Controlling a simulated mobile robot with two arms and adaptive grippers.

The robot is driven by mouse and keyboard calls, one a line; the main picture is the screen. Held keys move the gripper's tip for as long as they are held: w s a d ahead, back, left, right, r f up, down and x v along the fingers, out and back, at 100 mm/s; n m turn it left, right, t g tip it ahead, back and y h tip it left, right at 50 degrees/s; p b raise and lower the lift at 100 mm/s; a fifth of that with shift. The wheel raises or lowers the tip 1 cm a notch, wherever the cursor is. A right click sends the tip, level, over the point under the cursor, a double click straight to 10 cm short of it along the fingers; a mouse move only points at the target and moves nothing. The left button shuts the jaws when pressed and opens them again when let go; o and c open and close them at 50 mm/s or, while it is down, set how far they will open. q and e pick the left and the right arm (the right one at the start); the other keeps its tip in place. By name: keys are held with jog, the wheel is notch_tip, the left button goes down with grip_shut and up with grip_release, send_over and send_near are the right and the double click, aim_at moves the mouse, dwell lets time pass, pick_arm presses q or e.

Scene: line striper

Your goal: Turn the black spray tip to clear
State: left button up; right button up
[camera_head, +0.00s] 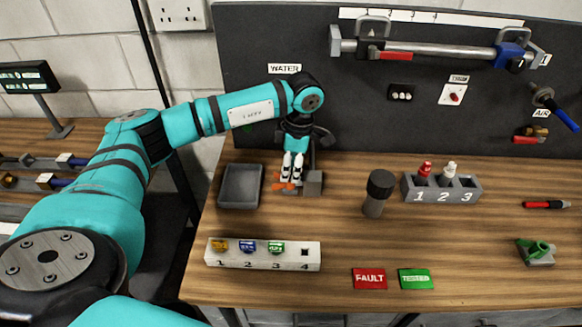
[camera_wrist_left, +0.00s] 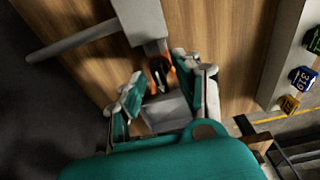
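My left gripper (camera_head: 292,168) reaches down at the back of the bench, below the WATER label. In the left wrist view its fingers (camera_wrist_left: 168,85) stand apart, one on each side of a small black piece with orange parts. This looks like the black spray tip (camera_wrist_left: 159,70). I see gaps beside it, so the fingers do not look closed on it. In the head view, orange parts (camera_head: 284,184) show beneath the fingertips, but the black tip is hidden there. Which way the tip points cannot be told. My right gripper is not in view.
A grey block (camera_head: 312,184) stands right beside the gripper, and a grey tray (camera_head: 240,187) lies to its left. A white numbered rack (camera_head: 262,262) holds yellow, blue and green pieces; slot 4 is empty. A dark cylinder (camera_head: 377,194) stands to the right.

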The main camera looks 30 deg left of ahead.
pick_arm(q)
grip_shut()
jog(key=shift+f+m+b, duration=0.1)
jog(key=shift+m+b, duration=0.5)
jog(key=shift+m, duration=0.5)
jog(key=m+t+b, duration=0.1)
jog(key=m+b, duration=0.1)
jog(key=m, duration=0.3)
jog(key=shift+m, duration=1.1)
